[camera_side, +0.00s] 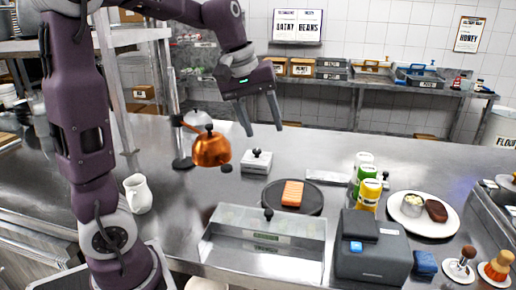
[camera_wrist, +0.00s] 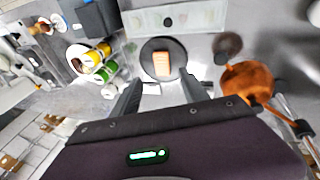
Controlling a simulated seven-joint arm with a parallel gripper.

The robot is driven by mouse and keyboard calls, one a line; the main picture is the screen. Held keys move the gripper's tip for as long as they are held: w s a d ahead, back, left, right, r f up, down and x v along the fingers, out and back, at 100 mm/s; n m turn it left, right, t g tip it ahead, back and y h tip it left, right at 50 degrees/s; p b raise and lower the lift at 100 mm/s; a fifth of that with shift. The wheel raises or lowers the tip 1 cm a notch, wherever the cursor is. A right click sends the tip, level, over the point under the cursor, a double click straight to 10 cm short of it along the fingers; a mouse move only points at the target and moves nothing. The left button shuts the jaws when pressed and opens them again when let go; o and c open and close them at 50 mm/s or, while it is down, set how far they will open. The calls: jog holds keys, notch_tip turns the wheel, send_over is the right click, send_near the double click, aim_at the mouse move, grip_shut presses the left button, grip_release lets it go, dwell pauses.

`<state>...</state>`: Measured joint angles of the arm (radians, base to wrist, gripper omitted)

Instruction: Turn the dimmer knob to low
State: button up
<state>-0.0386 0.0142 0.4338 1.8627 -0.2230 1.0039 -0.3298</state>
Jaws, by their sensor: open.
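What looks like the dimmer is a small white box (camera_side: 256,166) with a black knob (camera_side: 257,153) on top, in the side view left of and behind the round dark plate. The knob's setting is too small to read. In the wrist view, a pale shape (camera_wrist: 198,70) by the right finger may be this box; its knob cannot be made out. My gripper (camera_side: 259,116) is open and empty, high above the counter. Its fingers point down, well apart from the box. My gripper also shows in the wrist view (camera_wrist: 163,97), with its fingers spread.
The dark plate (camera_side: 273,200) carries an orange block. A clear-sided case (camera_side: 232,234) and a dark grey machine (camera_side: 372,262) stand in front. Several bottles (camera_side: 367,193) and a white plate (camera_side: 408,222) are at right.

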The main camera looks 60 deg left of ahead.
jog(key=w+a+f+n+g+y, duration=0.1)
jog(key=w+a+f+n, duration=0.2)
jog(key=w+a, duration=0.35)
jog(key=n+g+y, duration=0.3)
jog(key=n+y, duration=0.1)
jog(key=n, duration=0.1)
send_near(257, 150)
jog(key=f, duration=0.1)
jog(key=x, duration=0.6)
jog(key=shift+s+a+r, duration=0.1)
jog(key=shift+s, duration=0.05)
jog(key=shift+a+f, duration=0.25)
jog(key=shift+f, duration=0.35)
grip_shut()
